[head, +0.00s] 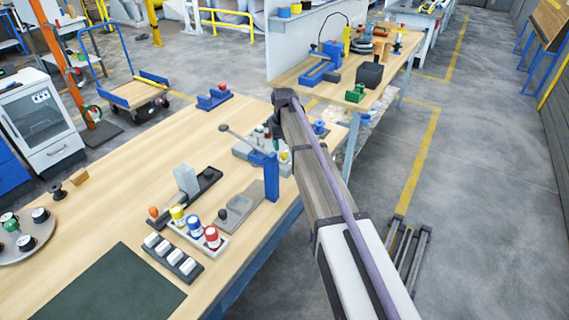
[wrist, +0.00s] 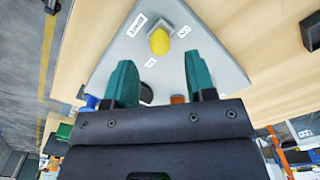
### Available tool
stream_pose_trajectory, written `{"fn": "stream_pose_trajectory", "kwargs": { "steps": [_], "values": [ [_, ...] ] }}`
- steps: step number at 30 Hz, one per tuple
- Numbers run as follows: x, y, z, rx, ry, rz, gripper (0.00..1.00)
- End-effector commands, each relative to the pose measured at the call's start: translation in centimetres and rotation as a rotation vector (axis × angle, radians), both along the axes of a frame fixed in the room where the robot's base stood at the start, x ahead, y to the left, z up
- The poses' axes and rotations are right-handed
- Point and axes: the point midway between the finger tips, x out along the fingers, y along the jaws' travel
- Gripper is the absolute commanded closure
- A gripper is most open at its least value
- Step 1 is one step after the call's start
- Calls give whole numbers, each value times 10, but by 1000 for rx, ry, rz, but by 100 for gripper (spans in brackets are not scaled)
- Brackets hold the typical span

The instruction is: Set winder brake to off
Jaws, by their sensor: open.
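In the wrist view, my gripper (wrist: 158,76) has two teal fingers set wide apart, with nothing held between them. Just beyond the fingertips is a yellow knob (wrist: 159,41) on a grey panel (wrist: 105,68), with small white labels around it. The knob is apart from both fingers. The label text is too small to read, so I cannot tell its setting or confirm which control is the winder brake. In the head view, the grey panel (head: 243,150) stands near the bench's right edge, partly behind my arm. My fingers are hidden there.
A blue post (head: 271,178) with a rod and dark ball stands close in front of the panel. Trays with a clear block (head: 186,178) and coloured-top jars (head: 194,228) lie nearer. A dark green mat (head: 120,288) is at the front. A second bench (head: 330,92) stands behind.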

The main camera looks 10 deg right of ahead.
Motion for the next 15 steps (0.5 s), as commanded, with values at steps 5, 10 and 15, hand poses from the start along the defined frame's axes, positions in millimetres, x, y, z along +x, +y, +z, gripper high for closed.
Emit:
{"fn": "stream_pose_trajectory", "kwargs": {
  "steps": [5, 10, 15],
  "values": [
    [0, 0, -48, 0, 0, 0, 50],
    [0, 0, -52, 0, 0, 0, 50],
    [0, 0, -50, 0, 0, 0, 50]
  ]
}}
